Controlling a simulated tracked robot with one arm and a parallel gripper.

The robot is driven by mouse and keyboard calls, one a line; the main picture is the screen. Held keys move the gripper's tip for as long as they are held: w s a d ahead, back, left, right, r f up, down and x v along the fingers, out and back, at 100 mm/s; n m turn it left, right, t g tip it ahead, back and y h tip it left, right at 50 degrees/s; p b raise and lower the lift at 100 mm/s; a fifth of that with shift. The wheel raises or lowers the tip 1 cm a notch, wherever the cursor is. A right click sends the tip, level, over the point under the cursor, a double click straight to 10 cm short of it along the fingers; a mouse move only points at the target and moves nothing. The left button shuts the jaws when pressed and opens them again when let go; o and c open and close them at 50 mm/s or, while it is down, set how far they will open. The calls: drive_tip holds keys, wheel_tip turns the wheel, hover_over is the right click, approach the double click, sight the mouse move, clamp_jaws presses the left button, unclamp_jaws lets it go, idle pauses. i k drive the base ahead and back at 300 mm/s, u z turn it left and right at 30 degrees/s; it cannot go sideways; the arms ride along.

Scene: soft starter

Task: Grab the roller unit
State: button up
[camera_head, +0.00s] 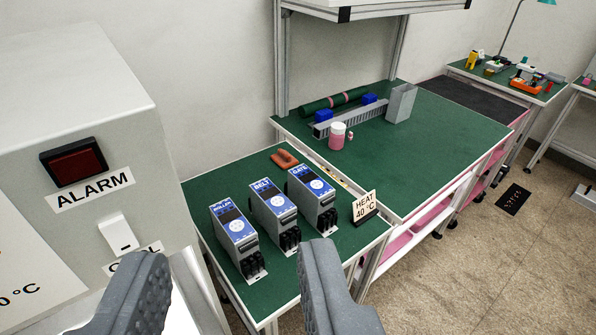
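The roller unit (236,240) is a grey box with a blue face marked ROLLER. It stands at the left end of a row of three on the green table. The belt unit (272,212) stands beside it and the gate unit (313,197) is at the right of the row. My gripper (233,290) is open and empty in the foreground, its two dark grey fingers wide apart. The roller unit shows in the gap between the fingers, farther off and not touched by them.
A grey cabinet (60,110) with a red ALARM light and a white switch stands close at left. A second green table (420,150) holds a pink jar (337,136).

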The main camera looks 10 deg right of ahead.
sight(235, 233)
drive_tip(key=u, duration=0.15)
drive_tip(key=k, duration=0.4)
drive_tip(key=z, duration=0.75)
drive_tip(key=i, duration=1)
drive_tip(key=u, duration=0.45)
